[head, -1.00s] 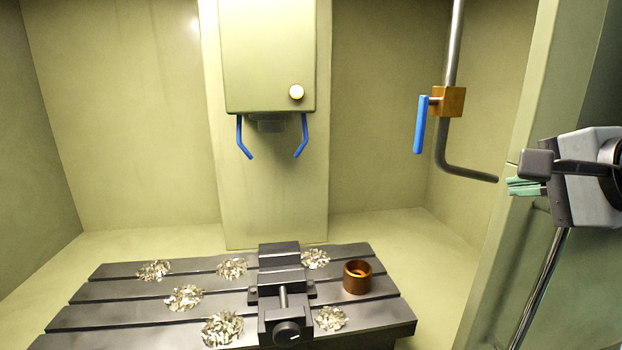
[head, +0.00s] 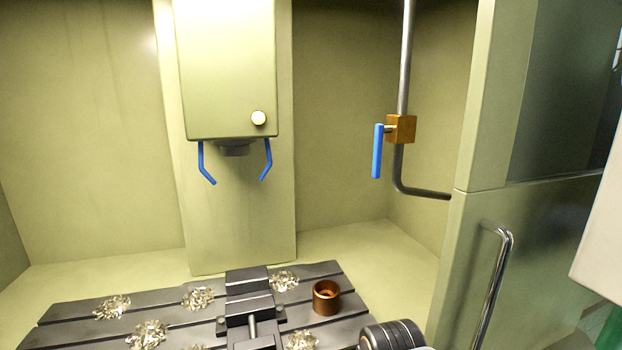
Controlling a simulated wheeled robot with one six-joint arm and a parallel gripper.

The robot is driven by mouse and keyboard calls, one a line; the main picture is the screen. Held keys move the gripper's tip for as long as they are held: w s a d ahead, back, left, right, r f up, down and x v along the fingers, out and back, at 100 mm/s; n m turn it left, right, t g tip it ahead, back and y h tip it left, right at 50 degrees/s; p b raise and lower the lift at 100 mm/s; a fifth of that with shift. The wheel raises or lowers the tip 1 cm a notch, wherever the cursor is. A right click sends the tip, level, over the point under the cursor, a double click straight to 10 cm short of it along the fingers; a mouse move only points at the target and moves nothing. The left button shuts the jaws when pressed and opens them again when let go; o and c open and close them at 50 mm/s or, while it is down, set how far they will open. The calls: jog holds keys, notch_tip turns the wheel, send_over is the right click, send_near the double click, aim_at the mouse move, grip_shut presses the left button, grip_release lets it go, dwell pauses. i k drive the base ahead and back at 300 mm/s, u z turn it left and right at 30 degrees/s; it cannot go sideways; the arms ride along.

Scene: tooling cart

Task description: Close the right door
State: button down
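The right door (head: 548,225) is a pale green panel with a dark window in its upper part. It stands at the right of the machine's opening, and the opening is uncovered in this view. Its long vertical metal handle (head: 493,285) is bent at the top and runs down out of the frame. My gripper's fingers do not show now. A dark ringed part at the bottom edge and a pale part at the right edge look like pieces of my arm. The pale part hides some of the door's right side.
Inside the machine are a slotted table (head: 75,323) with metal chips, a vice (head: 250,308) and a copper-coloured ring (head: 326,298). A spindle head (head: 225,70) hangs above. A pipe (head: 405,60) with a blue valve lever (head: 377,152) runs down near the door.

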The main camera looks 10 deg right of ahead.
aim_at(503, 282)
jog(key=z, duration=0.25)
jog(key=k, duration=0.35)
jog(key=z, duration=0.95)
jog(key=k, duration=0.95)
jog(key=z, duration=0.4)
jog(key=i, duration=1.2)
jog(key=u, duration=0.75)
jog(key=k, duration=0.45)
jog(key=u, duration=0.25)
